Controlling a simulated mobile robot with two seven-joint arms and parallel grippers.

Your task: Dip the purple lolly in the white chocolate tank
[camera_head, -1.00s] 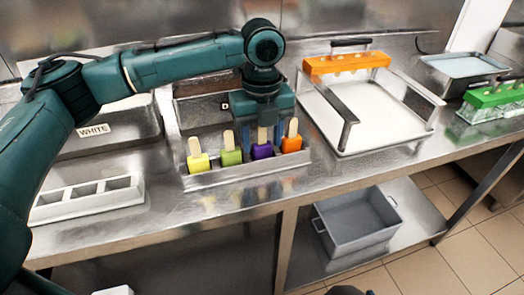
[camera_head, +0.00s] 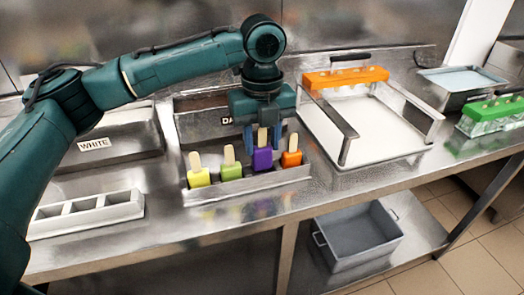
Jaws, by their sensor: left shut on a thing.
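The purple lolly (camera_head: 262,158) stands stick up in a grey metal holder (camera_head: 240,189), between a green lolly (camera_head: 231,171) and an orange lolly (camera_head: 291,158). A yellow-green lolly (camera_head: 198,176) is at the left end. My left gripper (camera_head: 263,138) points down and is shut on the purple lolly's stick. The purple lolly sits a little higher than its neighbours. The white chocolate tank (camera_head: 112,141), labelled WHITE, is at the left, partly hidden by my left arm. My right gripper is not in view.
A dark-labelled tank (camera_head: 195,122) is behind the lollies, partly covered by my arm. A white compartment tray (camera_head: 95,209) lies at the front left. An orange-handled rack and white tray (camera_head: 375,135) stand to the right. A grey bin (camera_head: 358,240) is on the lower shelf.

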